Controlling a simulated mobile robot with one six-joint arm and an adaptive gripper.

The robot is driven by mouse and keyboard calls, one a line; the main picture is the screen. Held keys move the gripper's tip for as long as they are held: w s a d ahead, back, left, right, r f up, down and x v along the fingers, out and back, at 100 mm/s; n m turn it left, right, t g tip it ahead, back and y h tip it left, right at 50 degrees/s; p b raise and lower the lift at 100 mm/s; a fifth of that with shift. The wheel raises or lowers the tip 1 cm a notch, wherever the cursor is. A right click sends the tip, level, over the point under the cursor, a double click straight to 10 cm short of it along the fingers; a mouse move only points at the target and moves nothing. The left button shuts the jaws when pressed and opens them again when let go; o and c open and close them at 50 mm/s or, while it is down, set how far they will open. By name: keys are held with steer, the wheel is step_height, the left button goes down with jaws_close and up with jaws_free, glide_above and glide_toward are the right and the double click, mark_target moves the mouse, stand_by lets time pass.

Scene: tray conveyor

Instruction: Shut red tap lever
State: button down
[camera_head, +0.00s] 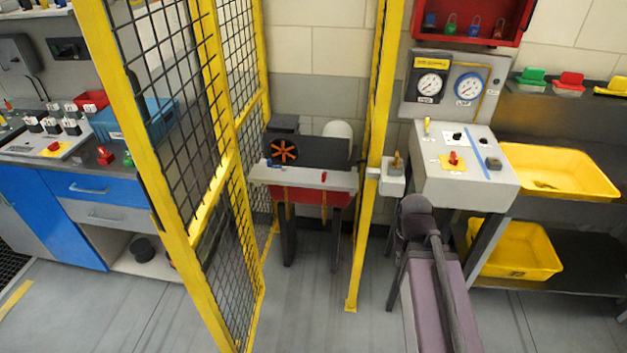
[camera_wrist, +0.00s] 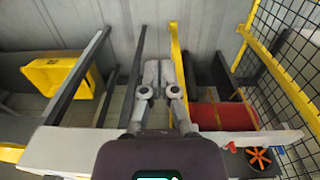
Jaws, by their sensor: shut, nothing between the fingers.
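The red tap lever (camera_head: 323,176) is a small red handle on the front of the pale ledge of the dark machine, right of the orange handwheel. It points roughly toward the front edge. In the wrist view the red lever (camera_wrist: 231,146) shows small at the lower right, beside the handwheel. My gripper (camera_wrist: 159,68) is shut and empty, in the middle of the wrist view. It is apart from the lever, which lies to its lower right there.
An orange handwheel (camera_head: 284,150) and a blue lever (camera_head: 288,190) are left of the red lever. A yellow post (camera_head: 370,150) stands between the machine and the control panel (camera_head: 465,165). A yellow mesh fence (camera_head: 215,190) bounds the left. Yellow bins (camera_head: 560,170) are at right.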

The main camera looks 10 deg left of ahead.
steer(key=w+a+f+n+t+h+b, duration=0.35)
steer(key=w+b, duration=0.35)
steer(key=w, duration=0.3)
steer(key=w+a+f+n+t+h+b, duration=0.2)
steer(key=w+a+f+t+h+b, duration=0.25)
steer(key=w+b, duration=0.35)
steer(key=w+a+r+n+t+y+b, duration=0.1)
steer(key=w+a+n+t+b, duration=0.3)
steer(key=a, duration=0.8)
steer(key=w+a+n+t+y+b, duration=0.1)
steer(key=w+a+n+t+b, duration=0.3)
steer(key=a, duration=0.9)
steer(key=shift+w+a+r+t+b, duration=0.15)
steer(key=shift+w+r+t+b, duration=0.25)
steer(key=shift+w+b, duration=0.3)
steer(key=shift+w, duration=0.1)
